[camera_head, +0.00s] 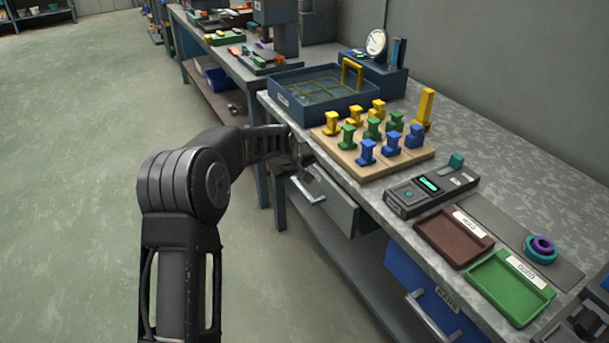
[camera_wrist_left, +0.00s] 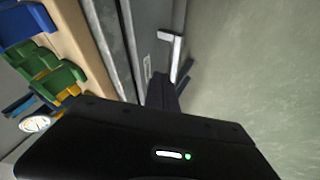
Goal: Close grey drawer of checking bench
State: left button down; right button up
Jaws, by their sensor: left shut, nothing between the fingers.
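The grey drawer (camera_head: 336,205) is under the top of the checking bench, with a pale bar handle (camera_head: 309,192) on its front. Its front seems to stand out a little from the bench face; how far is hard to tell. My left gripper (camera_head: 303,172) is shut and empty at the drawer front, by the far end of the handle. In the left wrist view the drawer front (camera_wrist_left: 150,25) and handle (camera_wrist_left: 173,55) lie just past the dark fingers (camera_wrist_left: 165,93). Whether the fingers touch the drawer is unclear.
A blue drawer (camera_head: 425,295) with its own handle is nearer on the right. On the benchtop are a wooden board (camera_head: 345,157) with coloured blocks, a blue tray (camera_head: 290,105), a grey device (camera_head: 435,190), a brown tray (camera_head: 453,237) and a green tray (camera_head: 510,288). The floor left of the bench is clear.

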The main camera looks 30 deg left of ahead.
pick_arm(q)
jog(key=s+a+f+n+g+b, duration=0.1)
jog(key=s+a+f+n+b, duration=0.15)
jog(key=s+a+f, duration=0.55)
jog(key=s+f+n+h+b, duration=0.1)
jog(key=s+f+n+h, duration=0.2)
jog(key=s+f+n, duration=0.3)
jog(key=s+d+n+h+b, duration=0.1)
jog(key=s+d+n+h, duration=0.15)
jog(key=d+n, duration=0.25)
jog(key=w+d+r+n+t+h, duration=0.3)
jog(key=d+r+n+t, duration=0.1)
jog(key=r+n+t, duration=0.1)
notch_tip(320, 180, up, 3)
jog(key=shift+w+d+f+n+t, duration=0.2)
jog(key=shift+d+n+t, duration=0.1)
jog(key=shift+n, duration=0.15)
